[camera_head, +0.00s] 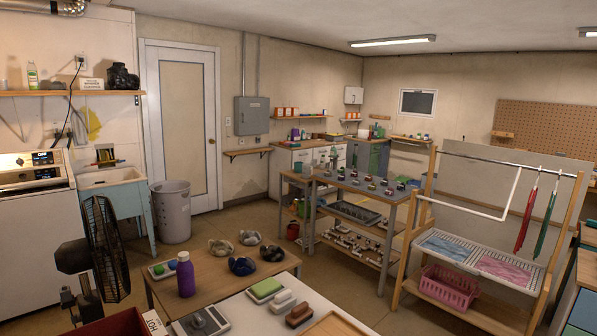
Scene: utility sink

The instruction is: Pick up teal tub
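The utility sink (112,181) at the left has a pale basin and light teal legs. My gripper does not show in this view.
A grey bin (171,211) stands right of the sink. A black fan (104,248) is near at left. A wooden table (215,271) with a purple bottle (185,274) stands in front. A workbench (362,186) and drying rack (480,249) stand right. Floor shows between them.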

